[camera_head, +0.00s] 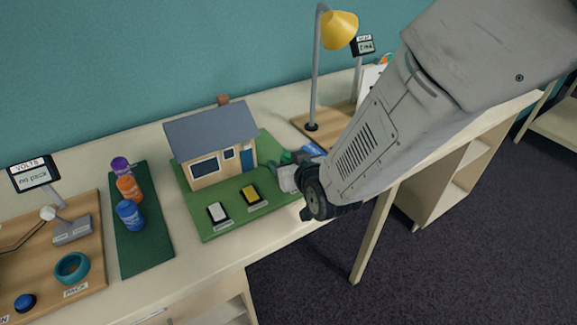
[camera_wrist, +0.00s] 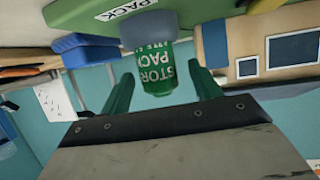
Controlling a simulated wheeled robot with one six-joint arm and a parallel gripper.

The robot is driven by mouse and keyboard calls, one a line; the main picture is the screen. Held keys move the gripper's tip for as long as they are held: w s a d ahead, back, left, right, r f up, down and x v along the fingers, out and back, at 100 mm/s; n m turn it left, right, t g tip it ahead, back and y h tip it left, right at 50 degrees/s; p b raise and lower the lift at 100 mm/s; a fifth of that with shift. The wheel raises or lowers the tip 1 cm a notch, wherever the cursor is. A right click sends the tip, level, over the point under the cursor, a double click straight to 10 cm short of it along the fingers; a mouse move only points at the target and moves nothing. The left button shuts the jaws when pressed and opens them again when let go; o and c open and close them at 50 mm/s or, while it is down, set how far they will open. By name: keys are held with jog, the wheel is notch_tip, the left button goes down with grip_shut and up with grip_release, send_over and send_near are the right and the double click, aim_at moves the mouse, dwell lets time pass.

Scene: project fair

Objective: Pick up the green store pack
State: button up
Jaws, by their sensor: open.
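The green store pack (camera_wrist: 160,75) is a small cylinder with white lettering, seen large in the wrist view. Its far end meets a grey rounded piece (camera_wrist: 148,32) on the green board. My gripper (camera_wrist: 160,77) has its two green fingers spread apart, one on each side of the pack in the picture, with gaps showing on both sides. I cannot tell how deep the pack is between them. In the head view my gripper (camera_head: 299,166) is at the right edge of the green board, and my arm hides much of that spot.
A model house (camera_head: 213,145) stands on the green board (camera_head: 215,229) just left of my gripper. A yellow lamp (camera_head: 340,29) stands behind. Purple, orange and blue (camera_head: 130,214) cylinders stand on a dark green mat (camera_head: 148,252) at left. A blue block (camera_wrist: 85,50) is nearby.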

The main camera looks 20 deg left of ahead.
jog(key=shift+w+a+f, duration=0.25)
jog(key=shift+w+a, duration=0.15)
jog(key=shift+w, duration=0.1)
jog(key=c, duration=1.1)
jog(key=shift+r, duration=0.15)
